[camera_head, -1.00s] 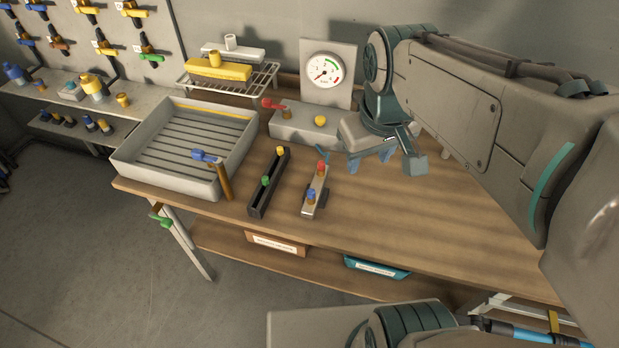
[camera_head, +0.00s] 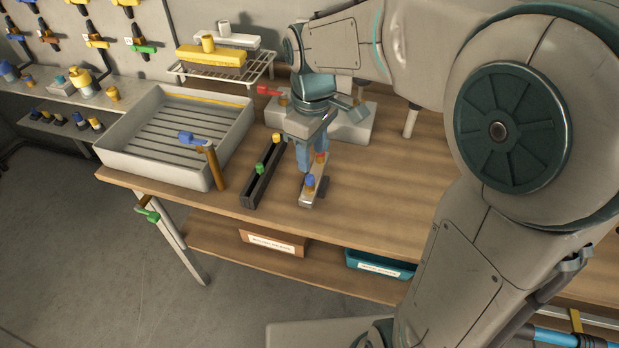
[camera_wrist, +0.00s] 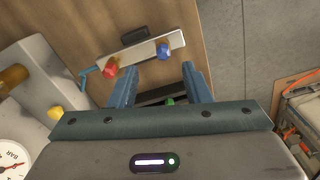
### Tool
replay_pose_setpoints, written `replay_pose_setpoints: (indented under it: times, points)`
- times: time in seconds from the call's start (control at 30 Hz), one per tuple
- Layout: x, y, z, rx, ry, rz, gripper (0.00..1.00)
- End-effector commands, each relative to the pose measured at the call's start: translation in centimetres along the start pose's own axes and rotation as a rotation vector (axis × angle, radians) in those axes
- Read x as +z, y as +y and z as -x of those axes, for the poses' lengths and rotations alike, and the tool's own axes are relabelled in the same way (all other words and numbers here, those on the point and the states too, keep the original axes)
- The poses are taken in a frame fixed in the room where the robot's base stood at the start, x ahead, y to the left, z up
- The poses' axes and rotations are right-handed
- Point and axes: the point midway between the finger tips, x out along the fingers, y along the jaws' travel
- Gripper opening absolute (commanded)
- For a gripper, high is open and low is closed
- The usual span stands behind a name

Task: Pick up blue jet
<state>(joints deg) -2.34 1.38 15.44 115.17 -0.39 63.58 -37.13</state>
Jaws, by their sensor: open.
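The blue jet (camera_head: 310,182) is a small blue piece on the near end of a light metal holder (camera_head: 313,196) on the workbench. It also shows in the wrist view (camera_wrist: 163,51), just beyond and between my fingertips.
A dark slotted rail (camera_head: 263,180) with a green piece (camera_head: 261,168) lies just left of the holder.

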Motion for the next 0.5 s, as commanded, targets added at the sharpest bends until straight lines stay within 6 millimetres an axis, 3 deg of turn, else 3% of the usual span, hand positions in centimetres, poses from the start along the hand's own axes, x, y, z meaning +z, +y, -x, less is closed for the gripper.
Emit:
replay_pose_setpoints:
  times: [0.23,0.5]
  points:
    - [0.0,-0.2,-1.9,-0.001,-0.001,0.0,0.44]
    - [-0.1,-0.5,-5.7,0.0,-0.001,0.0,0.44]
